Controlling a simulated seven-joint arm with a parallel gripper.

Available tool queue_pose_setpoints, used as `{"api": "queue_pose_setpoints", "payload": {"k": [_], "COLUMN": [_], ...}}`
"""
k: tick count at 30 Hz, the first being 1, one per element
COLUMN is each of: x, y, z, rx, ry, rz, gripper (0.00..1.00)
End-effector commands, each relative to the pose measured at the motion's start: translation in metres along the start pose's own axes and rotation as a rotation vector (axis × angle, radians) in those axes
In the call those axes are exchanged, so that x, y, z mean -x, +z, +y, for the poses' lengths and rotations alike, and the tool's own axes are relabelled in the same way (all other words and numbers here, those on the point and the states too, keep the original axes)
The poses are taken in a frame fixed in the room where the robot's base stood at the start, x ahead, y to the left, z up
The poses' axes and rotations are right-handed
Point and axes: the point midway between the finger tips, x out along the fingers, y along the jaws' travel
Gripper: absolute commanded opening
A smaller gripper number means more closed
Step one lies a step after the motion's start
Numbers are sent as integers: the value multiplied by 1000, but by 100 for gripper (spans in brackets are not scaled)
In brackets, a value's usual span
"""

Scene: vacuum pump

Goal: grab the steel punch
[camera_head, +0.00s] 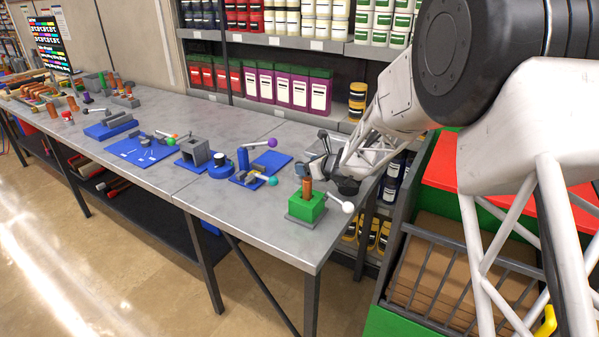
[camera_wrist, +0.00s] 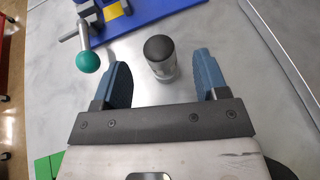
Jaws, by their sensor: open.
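The steel punch (camera_wrist: 161,68) shows in the wrist view as a short upright metal cylinder with a dark rounded top, standing on the grey bench. My gripper (camera_wrist: 159,78) is open, with one blue finger to the left of the punch and the other to the right. Clear gaps show between the punch and both fingers; nothing is held. In the head view my gripper (camera_head: 314,171) is low over the near right end of the bench, and I cannot clearly make out the punch there.
A green block (camera_head: 305,207) with a brown cylinder and a white-ball lever stands just in front of my gripper. A blue plate (camera_wrist: 150,10) and a teal ball lever (camera_wrist: 88,62) lie close by. Shelves (camera_head: 290,42) of containers stand behind the bench (camera_head: 240,218).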

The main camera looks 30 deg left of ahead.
Motion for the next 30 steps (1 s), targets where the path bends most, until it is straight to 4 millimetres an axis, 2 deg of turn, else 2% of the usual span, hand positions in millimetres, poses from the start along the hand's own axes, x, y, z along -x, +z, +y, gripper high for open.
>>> {"api": "queue_pose_setpoints", "payload": {"k": [9,15,30], "x": [-30,-42,-44], "y": [0,0,0], "z": [1,2,1], "rx": [0,0,0], "ry": [0,0,0], "rz": [1,0,1], "gripper": [67,67,67]}}
